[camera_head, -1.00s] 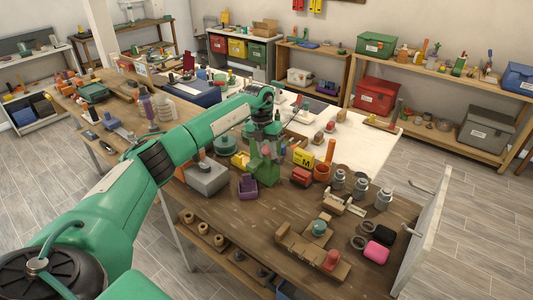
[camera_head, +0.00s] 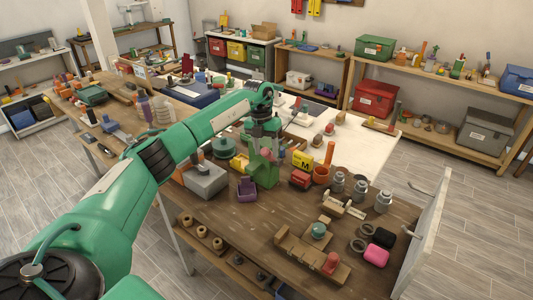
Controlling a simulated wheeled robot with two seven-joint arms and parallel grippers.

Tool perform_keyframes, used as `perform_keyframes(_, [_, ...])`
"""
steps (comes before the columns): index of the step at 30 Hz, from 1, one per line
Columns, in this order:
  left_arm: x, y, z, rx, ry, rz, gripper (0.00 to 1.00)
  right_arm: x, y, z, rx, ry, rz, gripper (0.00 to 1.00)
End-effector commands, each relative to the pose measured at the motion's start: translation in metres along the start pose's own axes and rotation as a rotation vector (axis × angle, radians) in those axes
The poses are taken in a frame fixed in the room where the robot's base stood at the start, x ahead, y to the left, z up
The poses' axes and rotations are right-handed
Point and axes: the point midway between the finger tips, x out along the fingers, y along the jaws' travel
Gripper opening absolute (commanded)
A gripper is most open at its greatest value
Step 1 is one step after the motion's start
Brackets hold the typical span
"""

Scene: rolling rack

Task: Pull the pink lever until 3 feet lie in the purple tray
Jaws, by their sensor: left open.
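A green dispenser (camera_head: 266,174) stands on the wooden workbench. The purple tray (camera_head: 246,189) is at its front left foot. The tray is too small in view to tell whether any feet lie in it. A small pinkish part, which looks like the pink lever (camera_head: 267,153), shows at the top of the dispenser, partly hidden by my gripper. My left gripper (camera_head: 264,143) is open and points down right over the dispenser top, around or beside the lever. I cannot tell whether it touches it. My right gripper is not in view.
A grey box (camera_head: 205,179) stands left of the tray. A wooden holder (camera_head: 310,252) lies near the front. Bare bench top lies in front of the tray.

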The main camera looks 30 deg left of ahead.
Motion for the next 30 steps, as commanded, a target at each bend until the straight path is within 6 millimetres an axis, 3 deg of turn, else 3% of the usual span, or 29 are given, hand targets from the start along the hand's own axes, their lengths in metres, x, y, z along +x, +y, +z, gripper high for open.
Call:
perform_keyframes(6, [-0.042, 0.001, 0.001, -0.001, -0.007, -0.001, 0.5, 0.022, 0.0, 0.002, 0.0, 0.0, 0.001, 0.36])
perform_keyframes(16, [-0.103, 0.0, 0.001, 0.001, -0.004, -0.001, 0.5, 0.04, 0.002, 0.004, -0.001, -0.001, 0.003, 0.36])
perform_keyframes(21, [-0.118, 0.0, 0.001, 0.0, -0.002, 0.0, 0.5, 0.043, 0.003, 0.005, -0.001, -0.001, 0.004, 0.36])
perform_keyframes(30, [-0.123, 0.0, 0.001, 0.0, -0.001, 0.0, 0.5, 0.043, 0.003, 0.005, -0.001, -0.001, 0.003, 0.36])
